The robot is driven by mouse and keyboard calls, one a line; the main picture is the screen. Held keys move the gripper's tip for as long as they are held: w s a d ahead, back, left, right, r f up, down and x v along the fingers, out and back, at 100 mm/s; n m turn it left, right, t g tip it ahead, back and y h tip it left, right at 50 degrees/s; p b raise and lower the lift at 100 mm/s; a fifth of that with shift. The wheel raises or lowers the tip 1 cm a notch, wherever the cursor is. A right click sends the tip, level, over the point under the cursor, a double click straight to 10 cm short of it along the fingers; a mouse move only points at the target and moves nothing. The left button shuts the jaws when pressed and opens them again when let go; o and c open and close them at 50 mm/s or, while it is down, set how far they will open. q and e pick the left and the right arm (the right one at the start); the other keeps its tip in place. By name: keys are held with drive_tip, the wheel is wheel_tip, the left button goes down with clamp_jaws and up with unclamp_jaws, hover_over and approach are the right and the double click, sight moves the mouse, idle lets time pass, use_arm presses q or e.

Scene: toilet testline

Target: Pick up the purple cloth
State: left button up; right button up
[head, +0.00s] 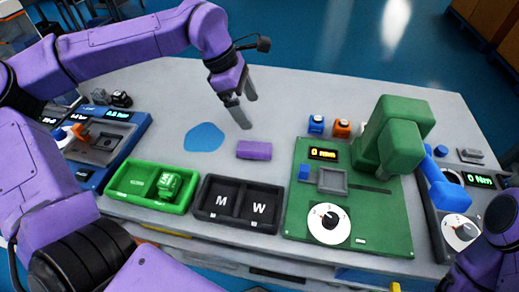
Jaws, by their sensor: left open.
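The purple cloth (254,150) lies on the grey table as a small folded block, right of a flat blue patch and left of the green machine. My left gripper (246,112) is open and empty, above and behind the cloth in the picture, with its fingers pointing down. It does not touch the cloth. Only part of my right arm shows at the lower right edge; its gripper is not in view.
A flat blue patch (205,137) lies left of the cloth. A green tray (120,185) and a black tray marked M and W (237,222) stand in front. The green machine (405,222) stands right. Small blue (316,124) and orange (342,128) blocks stand behind it.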

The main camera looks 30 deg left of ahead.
use_arm(q)
drive_tip(key=b, duration=0.3)
approach(265, 148)
drive_tip(key=r, duration=0.2)
drive_tip(key=x, duration=1)
drive_tip(key=shift+a+f+b, duration=0.25)
drive_tip(key=shift+f+b, duration=0.1)
drive_tip(key=shift+f, duration=0.1)
drive_tip(key=c, duration=1.1)
